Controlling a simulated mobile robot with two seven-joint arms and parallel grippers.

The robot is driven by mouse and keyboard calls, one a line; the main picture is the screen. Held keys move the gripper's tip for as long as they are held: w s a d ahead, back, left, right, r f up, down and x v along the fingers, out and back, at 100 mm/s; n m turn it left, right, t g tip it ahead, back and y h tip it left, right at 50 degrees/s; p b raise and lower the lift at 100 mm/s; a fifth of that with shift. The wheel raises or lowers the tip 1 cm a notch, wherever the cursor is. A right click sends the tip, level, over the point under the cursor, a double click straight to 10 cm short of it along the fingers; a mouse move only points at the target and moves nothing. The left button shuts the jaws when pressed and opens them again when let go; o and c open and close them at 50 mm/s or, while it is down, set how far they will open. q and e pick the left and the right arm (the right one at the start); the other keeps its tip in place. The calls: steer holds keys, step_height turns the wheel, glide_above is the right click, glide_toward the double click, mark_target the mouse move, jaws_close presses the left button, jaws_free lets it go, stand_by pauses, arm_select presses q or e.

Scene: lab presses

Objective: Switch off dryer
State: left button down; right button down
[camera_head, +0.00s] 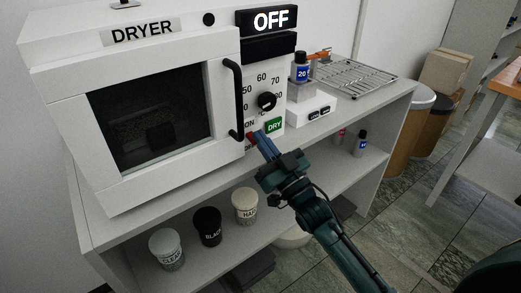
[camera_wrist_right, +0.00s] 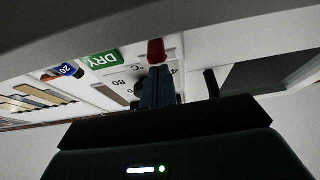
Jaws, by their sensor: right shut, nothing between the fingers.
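The white dryer (camera_head: 49,108) stands on the shelf at the left in the head view, with its door closed. Its display (camera_head: 271,20) reads OFF. A black temperature dial (camera_head: 267,101) and a green DRY label (camera_head: 274,126) are on its right panel. A red switch (camera_head: 252,136) sits low on the panel beside the ON lettering; it also shows in the wrist view (camera_wrist_right: 156,50). My right gripper (camera_head: 260,137) is shut and empty, its tips at or very near the red switch; contact cannot be told. My left gripper is not in view.
A bottle marked 20 (camera_head: 302,69) stands on a white box (camera_head: 311,109) right of the dryer, beside a wire rack (camera_head: 353,76). Cups labelled CLEAR (camera_head: 166,250), BLACK (camera_head: 208,227) and HAZ (camera_head: 245,206) stand on the lower shelf. The black door handle (camera_head: 233,97) is close by.

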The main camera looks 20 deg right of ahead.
steer(key=shift+r+p, duration=0.15)
steer(key=shift+p, duration=0.3)
arm_select(q)
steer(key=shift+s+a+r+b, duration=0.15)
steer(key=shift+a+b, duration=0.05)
steer(key=shift+b, duration=0.25)
arm_select(e)
steer(key=v, duration=1.3)
steer(key=shift+s, duration=0.1)
